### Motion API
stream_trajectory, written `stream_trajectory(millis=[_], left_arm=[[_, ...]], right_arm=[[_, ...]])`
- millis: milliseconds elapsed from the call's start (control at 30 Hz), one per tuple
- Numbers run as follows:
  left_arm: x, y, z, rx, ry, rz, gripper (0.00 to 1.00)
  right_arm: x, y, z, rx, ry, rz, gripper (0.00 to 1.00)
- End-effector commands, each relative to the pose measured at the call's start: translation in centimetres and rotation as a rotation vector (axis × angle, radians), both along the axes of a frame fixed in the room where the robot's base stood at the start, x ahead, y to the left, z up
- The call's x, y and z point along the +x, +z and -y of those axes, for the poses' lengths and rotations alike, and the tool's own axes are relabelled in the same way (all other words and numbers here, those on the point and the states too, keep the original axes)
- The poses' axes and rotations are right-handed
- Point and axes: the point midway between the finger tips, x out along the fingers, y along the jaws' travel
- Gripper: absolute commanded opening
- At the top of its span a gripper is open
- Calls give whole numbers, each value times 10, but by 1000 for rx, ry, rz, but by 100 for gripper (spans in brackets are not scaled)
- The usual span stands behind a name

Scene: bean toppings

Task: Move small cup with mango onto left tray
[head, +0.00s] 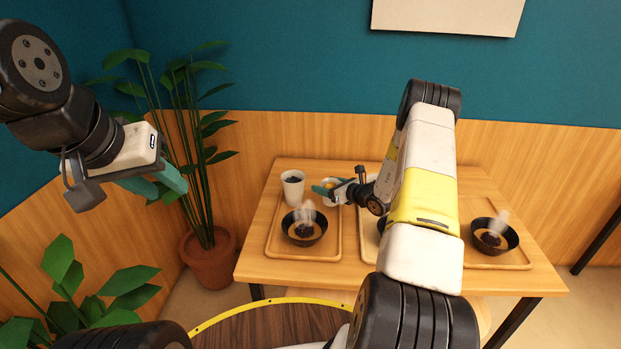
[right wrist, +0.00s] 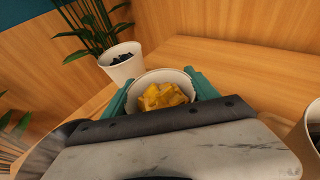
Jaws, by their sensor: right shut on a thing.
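The small white cup of yellow mango (right wrist: 160,94) is between the teal fingers of my right gripper (right wrist: 160,90), which is shut on it. In the head view the cup (head: 330,184) is partly hidden by my right gripper (head: 328,190), at the right edge of the left tray. The left tray (head: 273,248) is wooden and holds a white cup of dark pieces (head: 292,188) at the back and a black bowl (head: 304,227) in front. My left gripper (head: 160,188) is raised at the left, away from the table, open and empty.
A middle tray (head: 369,246) is mostly hidden by my right arm. A right tray (head: 513,260) holds another steaming black bowl (head: 495,235). The white cup of dark pieces (right wrist: 121,64) stands close to the held cup. A potted plant (head: 208,258) stands left of the table.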

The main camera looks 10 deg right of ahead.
Motion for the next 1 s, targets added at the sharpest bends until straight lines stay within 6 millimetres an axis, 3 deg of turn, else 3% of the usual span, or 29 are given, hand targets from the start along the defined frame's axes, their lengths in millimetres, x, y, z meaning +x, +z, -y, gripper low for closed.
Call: stream_trajectory(millis=[100, 267, 367, 633, 967, 1000], left_arm=[[0, 0, 0, 0, 0, 0, 36], [0, 0, 0, 0, 0, 0, 36], [0, 0, 0, 0, 0, 0, 36], [0, 0, 0, 0, 0, 0, 36], [0, 0, 0, 0, 0, 0, 36], [0, 0, 0, 0, 0, 0, 36]], right_arm=[[26, -2, -7, -2, 2, 3, 21], [44, -4, -10, 0, 1, 1, 21], [46, -7, -10, 0, 1, 0, 21], [45, -39, -10, 0, 1, 0, 21], [45, -42, -10, 0, 0, 0, 21], [45, -42, -10, 0, 0, -1, 72]])
